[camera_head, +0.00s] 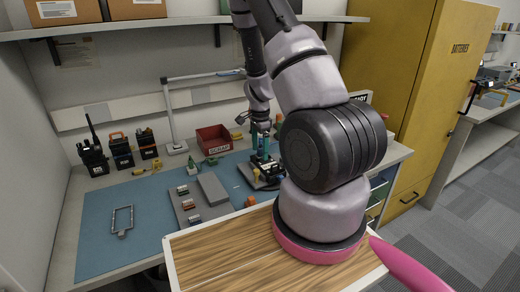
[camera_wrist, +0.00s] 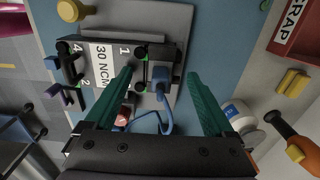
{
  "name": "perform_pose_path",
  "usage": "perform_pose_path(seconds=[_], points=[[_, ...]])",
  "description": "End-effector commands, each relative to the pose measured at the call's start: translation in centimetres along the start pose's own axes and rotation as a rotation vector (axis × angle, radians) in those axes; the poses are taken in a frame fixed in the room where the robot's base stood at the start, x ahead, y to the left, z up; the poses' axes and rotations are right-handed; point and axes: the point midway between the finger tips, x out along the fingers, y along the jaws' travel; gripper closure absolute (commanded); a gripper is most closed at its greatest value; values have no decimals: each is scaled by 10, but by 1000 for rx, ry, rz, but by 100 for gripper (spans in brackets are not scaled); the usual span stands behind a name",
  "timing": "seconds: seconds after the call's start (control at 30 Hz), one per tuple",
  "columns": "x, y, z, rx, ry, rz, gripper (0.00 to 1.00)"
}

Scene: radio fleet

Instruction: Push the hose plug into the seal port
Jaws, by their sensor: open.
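My gripper (camera_wrist: 160,72) is open, its two green fingers pointing down at a black fixture (camera_wrist: 134,44) with a white "30 NCM" label. A blue plug-like block (camera_wrist: 162,79) with a curved blue hose (camera_wrist: 166,122) lies between the fingers, with a gap on both sides; neither finger visibly touches it. It sits against a dark block near the mark "1"; I cannot tell whether it is seated in a port. No part is clearly identifiable as the seal port. In the head view my gripper (camera_head: 262,146) is over the fixture, which the arm partly hides.
A red SCRAP bin (camera_head: 213,140) stands left of my gripper. A grey plate (camera_head: 212,189) with small parts lies on the blue mat (camera_head: 140,200). Radios (camera_head: 92,153) stand at the back left. In the wrist view an orange-handled tool (camera_wrist: 293,137) lies at the right.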

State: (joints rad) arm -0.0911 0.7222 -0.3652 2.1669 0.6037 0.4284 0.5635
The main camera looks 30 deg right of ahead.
Motion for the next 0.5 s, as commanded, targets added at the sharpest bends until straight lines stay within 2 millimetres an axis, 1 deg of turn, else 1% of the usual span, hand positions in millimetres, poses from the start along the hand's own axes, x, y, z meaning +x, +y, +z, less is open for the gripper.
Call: perform_pose_path(seconds=[0.2,0.5], points=[[-2,0,0,-1,0,-1,12],[-17,0,0,-1,1,-1,12]])
